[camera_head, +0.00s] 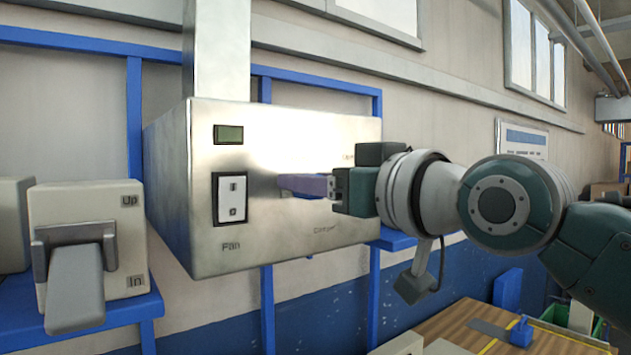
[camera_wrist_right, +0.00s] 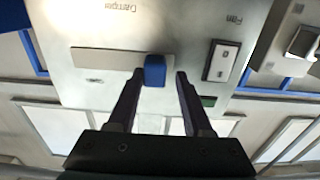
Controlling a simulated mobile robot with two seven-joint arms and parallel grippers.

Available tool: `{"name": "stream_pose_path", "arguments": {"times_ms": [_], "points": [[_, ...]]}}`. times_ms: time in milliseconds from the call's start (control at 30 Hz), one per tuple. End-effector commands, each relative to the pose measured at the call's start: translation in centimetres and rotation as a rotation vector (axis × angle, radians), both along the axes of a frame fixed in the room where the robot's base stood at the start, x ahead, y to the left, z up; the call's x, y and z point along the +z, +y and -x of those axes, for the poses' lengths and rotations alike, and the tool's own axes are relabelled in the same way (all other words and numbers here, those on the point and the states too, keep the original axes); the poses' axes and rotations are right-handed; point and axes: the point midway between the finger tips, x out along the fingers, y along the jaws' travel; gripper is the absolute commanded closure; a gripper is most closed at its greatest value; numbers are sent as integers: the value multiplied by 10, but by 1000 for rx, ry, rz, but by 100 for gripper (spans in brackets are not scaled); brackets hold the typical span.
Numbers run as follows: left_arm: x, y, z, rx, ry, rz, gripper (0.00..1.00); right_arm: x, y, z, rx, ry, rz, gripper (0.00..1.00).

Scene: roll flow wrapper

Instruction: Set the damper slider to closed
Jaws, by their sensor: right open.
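The damper slider has a blue knob (camera_wrist_right: 154,70) on a pale horizontal track (camera_wrist_right: 100,59) in the face of a metal box (camera_head: 225,120). The right wrist view shows the box upside down. There the knob sits at the track's end nearer the fan switch. My right gripper (camera_wrist_right: 159,72) is open, its two dark fingers on either side of the knob, with a small gap visible on the right. In the head view my right gripper (camera_head: 285,184) reaches in from the right and hides the slider. My left gripper is not in view.
A fan switch (camera_head: 231,198) and a small green display (camera_head: 228,134) are on the box left of my gripper. A lever unit (camera_head: 88,240) marked Up and In stands at the far left. A wooden table (camera_head: 470,330) is at the lower right.

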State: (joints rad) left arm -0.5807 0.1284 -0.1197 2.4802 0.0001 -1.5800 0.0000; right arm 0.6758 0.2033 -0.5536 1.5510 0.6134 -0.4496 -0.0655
Motion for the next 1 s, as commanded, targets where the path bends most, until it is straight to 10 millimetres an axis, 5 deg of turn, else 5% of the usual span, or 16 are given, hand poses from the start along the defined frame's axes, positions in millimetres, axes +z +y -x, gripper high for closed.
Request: {"name": "stream_pose_path", "arguments": {"times_ms": [133, 533, 1000], "points": [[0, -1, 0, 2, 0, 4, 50, 0, 0, 0, 0, 0, 0, 38], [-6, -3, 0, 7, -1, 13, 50, -2, -7, 5, -5, -1, 0, 38], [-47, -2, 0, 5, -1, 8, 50, -5, -49, 63, -4, -3, 3, 38]]}}
